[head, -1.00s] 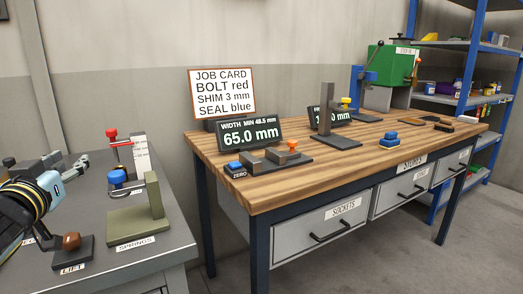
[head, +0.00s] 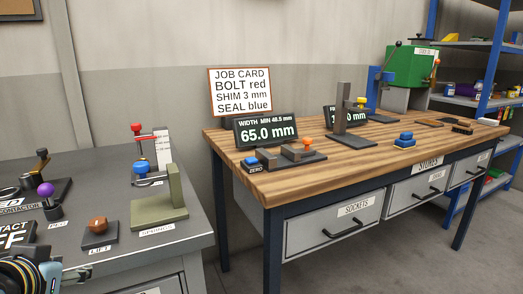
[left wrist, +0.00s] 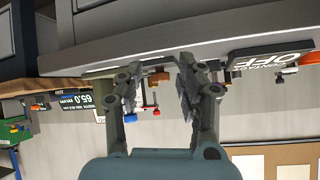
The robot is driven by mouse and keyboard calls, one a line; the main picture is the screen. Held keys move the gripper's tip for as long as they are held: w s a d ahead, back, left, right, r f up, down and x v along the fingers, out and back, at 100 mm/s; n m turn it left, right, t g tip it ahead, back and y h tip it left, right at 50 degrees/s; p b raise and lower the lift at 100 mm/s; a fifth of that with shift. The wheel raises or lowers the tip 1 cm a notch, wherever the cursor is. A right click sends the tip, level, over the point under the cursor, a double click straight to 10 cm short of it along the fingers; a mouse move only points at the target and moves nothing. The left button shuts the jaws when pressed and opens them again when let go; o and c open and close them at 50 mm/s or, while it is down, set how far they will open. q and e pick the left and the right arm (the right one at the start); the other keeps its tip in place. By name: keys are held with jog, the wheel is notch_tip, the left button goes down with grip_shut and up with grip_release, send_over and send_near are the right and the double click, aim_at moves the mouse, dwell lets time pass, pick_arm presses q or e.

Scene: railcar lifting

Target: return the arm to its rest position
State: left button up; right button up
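My left gripper (head: 78,274) shows at the bottom left of the head view, in front of the grey bench's near edge. In the left wrist view its two fingers (left wrist: 156,82) stand apart with nothing between them, so it is open and empty. That view is upside down, with the grey bench edge (left wrist: 190,38) across the top. No held object shows. My right gripper is in neither view.
The grey bench (head: 125,262) carries a LIFT knob (head: 97,225), a purple knob (head: 46,189), a green SPRINGS block (head: 160,211) and a CONTACT OFF sign (head: 20,240). A wooden workbench (head: 340,160) stands to the right. Grey floor shows between and before them.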

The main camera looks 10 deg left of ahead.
pick_arm(q)
jog(key=s+d+f+m+g+h, duration=0.2)
jog(key=s+d+g, duration=0.15)
jog(key=s, duration=0.45)
jog(key=s+d+f+m+g+h, duration=0.1)
jog(key=s+d+f+g, duration=0.2)
jog(key=s, duration=0.5)
jog(key=s+a+f+g, duration=0.1)
jog(key=s+f, duration=0.1)
jog(key=f, duration=1.2)
jog(key=s+a+f, duration=0.1)
jog(key=s+f, duration=0.1)
jog(key=f, duration=1.2)
jog(key=s+f+g+b, duration=0.1)
jog(key=s+f, duration=1.3)
jog(key=s, duration=0.3)
jog(key=shift+a+f, duration=0.25)
jog(key=shift+a, duration=0.05)
jog(key=shift+s, duration=0.1)
